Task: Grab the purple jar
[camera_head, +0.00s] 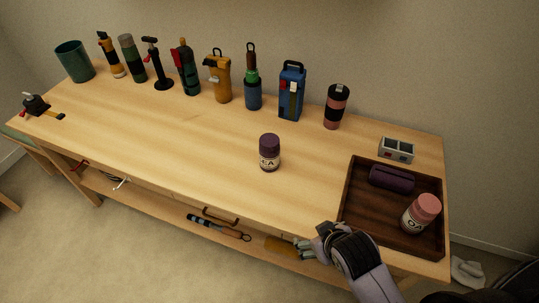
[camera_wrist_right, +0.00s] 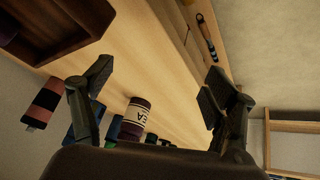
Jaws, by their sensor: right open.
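The purple jar (camera_head: 269,153) has a dark purple lid and a white label with dark letters. It stands upright on the wooden workbench (camera_head: 190,135), right of its middle. In the right wrist view the purple jar (camera_wrist_right: 134,118) shows beyond my open fingers, apart from them. My right gripper (camera_head: 307,243) is at the bench's front edge, lower right of the jar, and it is empty. In the right wrist view my right gripper (camera_wrist_right: 152,84) has its two fingers wide apart. My left gripper is not in view.
A dark wooden tray (camera_head: 360,215) at the right holds a pink-lidded jar (camera_head: 421,213) and a purple roll (camera_head: 391,179). Several bottles and tools line the back, including a blue one (camera_head: 292,91) and a pink-black tumbler (camera_head: 336,107). The bench around the purple jar is clear.

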